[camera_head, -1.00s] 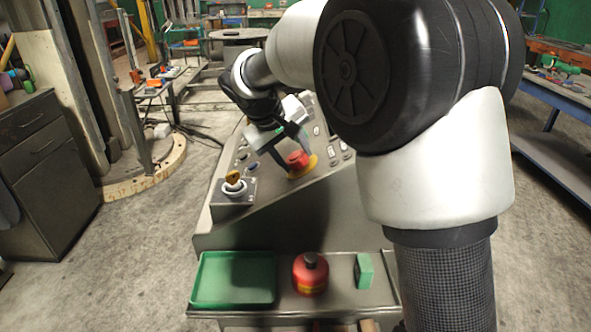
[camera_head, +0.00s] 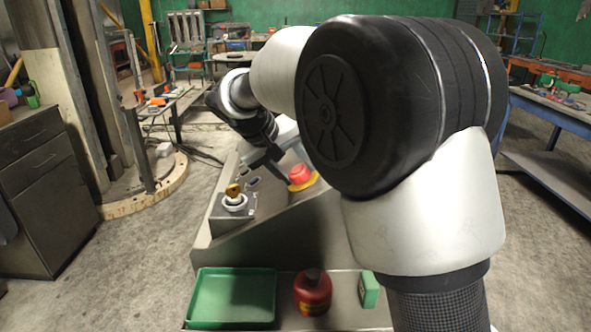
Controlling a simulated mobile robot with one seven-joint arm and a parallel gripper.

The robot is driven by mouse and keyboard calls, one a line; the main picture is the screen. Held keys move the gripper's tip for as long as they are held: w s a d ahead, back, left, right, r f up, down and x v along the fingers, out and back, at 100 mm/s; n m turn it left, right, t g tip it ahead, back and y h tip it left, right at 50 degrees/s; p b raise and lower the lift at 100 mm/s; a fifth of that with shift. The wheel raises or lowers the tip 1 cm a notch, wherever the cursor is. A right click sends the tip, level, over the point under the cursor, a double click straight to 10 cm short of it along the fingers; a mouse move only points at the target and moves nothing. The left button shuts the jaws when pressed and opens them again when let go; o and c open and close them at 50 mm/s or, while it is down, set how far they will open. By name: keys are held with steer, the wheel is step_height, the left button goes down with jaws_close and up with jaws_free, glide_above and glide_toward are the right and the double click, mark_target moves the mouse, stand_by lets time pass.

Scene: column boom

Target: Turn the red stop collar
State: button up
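The red stop collar (camera_head: 299,173) sits on a yellow round base on the sloped top of the grey console (camera_head: 268,235). My gripper (camera_head: 287,176) is at the collar, with one dark finger reaching down close to its left side. I cannot tell whether that finger touches it. My elbow covers the area right of the collar and hides the other finger, so the gap between the fingers does not show.
A green tray (camera_head: 232,297), a red canister (camera_head: 313,292) and a green block (camera_head: 369,289) rest on the front shelf. My large elbow blocks the right side.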

steer(key=o, duration=0.4)
steer(key=shift+f, duration=0.1)
steer(key=shift+o, duration=0.2)
steer(key=p+v, duration=0.3)
steer(key=v, duration=1.4)
steer(key=shift+r, duration=0.2)
